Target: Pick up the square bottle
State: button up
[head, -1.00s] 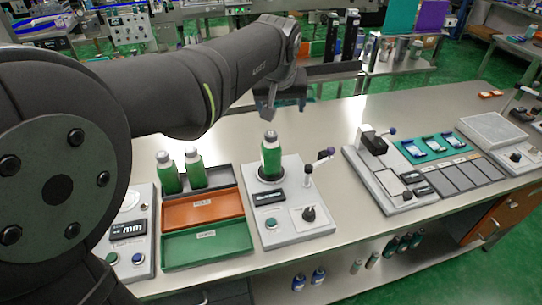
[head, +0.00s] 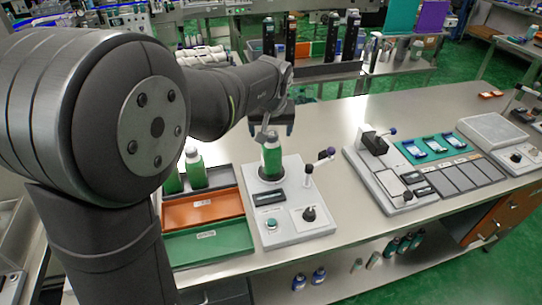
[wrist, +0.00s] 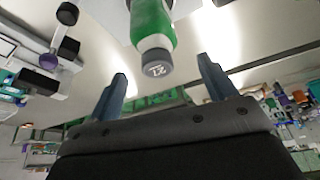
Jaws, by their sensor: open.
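A green bottle (head: 271,158) with a grey cap stands upright on the round seat of the white applicator station (head: 290,232). In the wrist view the same bottle (wrist: 151,25) shows its cap facing me, marked with what looks like "27". My gripper (head: 268,132) is just behind the bottle's top in the head view. In the wrist view my gripper (wrist: 162,70) is open, its two blue-grey fingers apart with nothing between them. The cap is just beyond the fingertips, between their lines. I cannot tell whether the bottle's body is square.
Two more green bottles, one of them here (head: 195,168), stand in the grey tray left of the station. An orange tray (head: 203,209) and a green tray (head: 208,244) lie in front. A purple-knobbed lever (head: 320,160) rises close right of the bottle. Bare steel table lies right of it.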

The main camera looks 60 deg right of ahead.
aim_at(271, 134)
jog(key=x, duration=0.5)
jog(key=shift+f, duration=0.2)
jog(key=c, duration=1.5)
jog(key=shift+r, duration=0.1)
grip_shut()
jog(key=shift+r, duration=0.1)
